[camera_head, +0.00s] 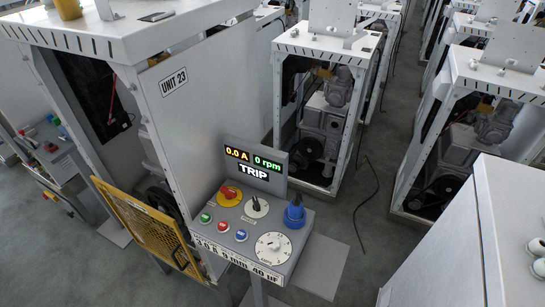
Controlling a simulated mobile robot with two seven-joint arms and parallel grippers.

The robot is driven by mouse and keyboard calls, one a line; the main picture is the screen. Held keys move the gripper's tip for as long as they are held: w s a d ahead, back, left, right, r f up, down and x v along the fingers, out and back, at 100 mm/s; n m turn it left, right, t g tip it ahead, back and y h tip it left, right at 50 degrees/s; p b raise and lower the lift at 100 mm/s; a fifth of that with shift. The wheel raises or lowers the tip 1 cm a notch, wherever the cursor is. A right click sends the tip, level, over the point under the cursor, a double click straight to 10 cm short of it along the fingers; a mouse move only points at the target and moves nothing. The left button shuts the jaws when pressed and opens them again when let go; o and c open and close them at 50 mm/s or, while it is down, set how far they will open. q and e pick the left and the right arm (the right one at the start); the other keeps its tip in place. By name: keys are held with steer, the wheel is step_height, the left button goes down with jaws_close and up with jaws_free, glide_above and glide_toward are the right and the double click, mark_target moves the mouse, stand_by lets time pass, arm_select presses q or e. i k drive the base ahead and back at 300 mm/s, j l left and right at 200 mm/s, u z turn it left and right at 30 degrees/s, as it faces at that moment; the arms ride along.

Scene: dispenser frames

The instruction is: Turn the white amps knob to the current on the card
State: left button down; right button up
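The white amps knob (273,246) is a round dial with marks around it, at the front right of a grey control box (309,228). Its pointer setting is too small to read. A white card (236,262) with black print runs along the box's front edge. It ends in "9 mm 40 uF"; its first figures look like 3.9 A but are not sharp. The display (255,164) behind the controls reads 0.0 A, 0 rpm and TRIP. Neither of my grippers shows in the head view.
Near the knob are a blue plug (294,213), a black-and-white selector (256,207), a red switch on yellow (229,196), and green (206,217), red (223,227) and blue (241,235) buttons. A yellow mesh gate (150,228) stands left; a white cabinet (450,255) stands right.

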mark_target(274, 244)
steer(key=k+j+u, duration=0.15)
steer(key=k+j, duration=0.65)
